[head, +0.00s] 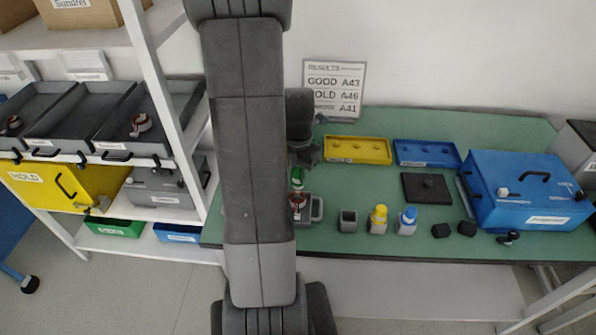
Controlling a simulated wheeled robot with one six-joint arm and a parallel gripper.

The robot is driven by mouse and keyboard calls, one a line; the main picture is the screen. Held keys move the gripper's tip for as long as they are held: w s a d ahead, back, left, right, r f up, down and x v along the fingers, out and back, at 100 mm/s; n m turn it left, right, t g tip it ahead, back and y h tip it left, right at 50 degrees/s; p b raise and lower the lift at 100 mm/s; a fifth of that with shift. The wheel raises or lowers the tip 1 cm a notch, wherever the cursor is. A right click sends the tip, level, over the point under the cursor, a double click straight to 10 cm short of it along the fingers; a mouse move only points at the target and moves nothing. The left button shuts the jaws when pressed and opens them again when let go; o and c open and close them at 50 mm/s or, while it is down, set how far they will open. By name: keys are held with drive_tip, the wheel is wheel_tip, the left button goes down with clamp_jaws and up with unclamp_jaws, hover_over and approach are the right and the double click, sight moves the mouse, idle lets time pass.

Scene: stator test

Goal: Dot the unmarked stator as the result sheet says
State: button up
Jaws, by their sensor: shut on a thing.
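The result sheet (334,90) stands at the back of the green bench and reads GOOD A43, HOLD A46 and a third line ending A41, whose first word is too small to read. My gripper (299,168) points down at the left of the bench, partly hidden by my arm. It is shut on a green marker (296,178). Just below the marker, a copper-coloured stator (298,201) sits in a grey holder (317,209). I cannot tell whether the marker touches it. A yellow marker (379,218) and a blue marker (408,220) stand beside an empty grey cup (348,220).
A yellow tray (358,150), a blue tray (427,153), a black pad (427,188) and a blue case (530,190) are on the bench. Left shelves hold grey bins, two showing stators (140,123), a yellow HOLD box (50,182), a green bin (115,229) and a blue bin (177,233).

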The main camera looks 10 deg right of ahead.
drive_tip(key=shift+f, duration=0.3)
drive_tip(key=shift+r, duration=0.15)
drive_tip(key=shift+r+p, duration=2.1)
drive_tip(key=shift+r, duration=0.85)
drive_tip(key=shift+f, duration=0.1)
